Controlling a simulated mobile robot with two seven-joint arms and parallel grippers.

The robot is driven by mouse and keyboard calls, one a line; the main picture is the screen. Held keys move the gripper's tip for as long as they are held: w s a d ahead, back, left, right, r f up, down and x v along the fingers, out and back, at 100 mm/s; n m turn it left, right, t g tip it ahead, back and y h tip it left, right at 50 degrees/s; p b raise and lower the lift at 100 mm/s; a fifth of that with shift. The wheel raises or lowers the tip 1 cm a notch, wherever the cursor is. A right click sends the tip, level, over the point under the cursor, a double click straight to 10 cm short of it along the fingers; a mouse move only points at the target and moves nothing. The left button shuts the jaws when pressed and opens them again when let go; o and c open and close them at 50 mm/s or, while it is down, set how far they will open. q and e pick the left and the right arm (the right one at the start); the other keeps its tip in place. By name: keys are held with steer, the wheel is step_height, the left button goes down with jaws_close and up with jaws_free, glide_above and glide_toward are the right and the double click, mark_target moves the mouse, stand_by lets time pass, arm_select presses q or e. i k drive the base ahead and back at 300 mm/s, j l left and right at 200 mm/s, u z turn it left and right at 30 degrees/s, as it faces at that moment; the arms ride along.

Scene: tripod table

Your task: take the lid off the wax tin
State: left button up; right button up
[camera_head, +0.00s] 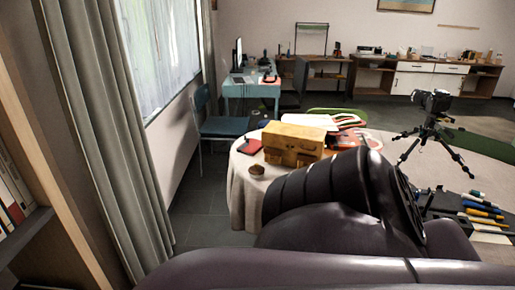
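A small round brown tin-like object (257,170) sits near the left edge of the round table, in front of a wooden box. It may be the wax tin, but it is too small to tell whether a lid is on it. Large dark parts, which look like my own arm and body, fill the lower middle and right and hide the near part of the table. Neither of my grippers shows.
The round table (240,193) has a pale cloth. Several coloured pens (482,207) lie at right. A curtain (105,110) and a shelf (20,235) are close at left.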

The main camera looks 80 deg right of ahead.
mark_target(255, 170)
steer(key=z, duration=2.5)
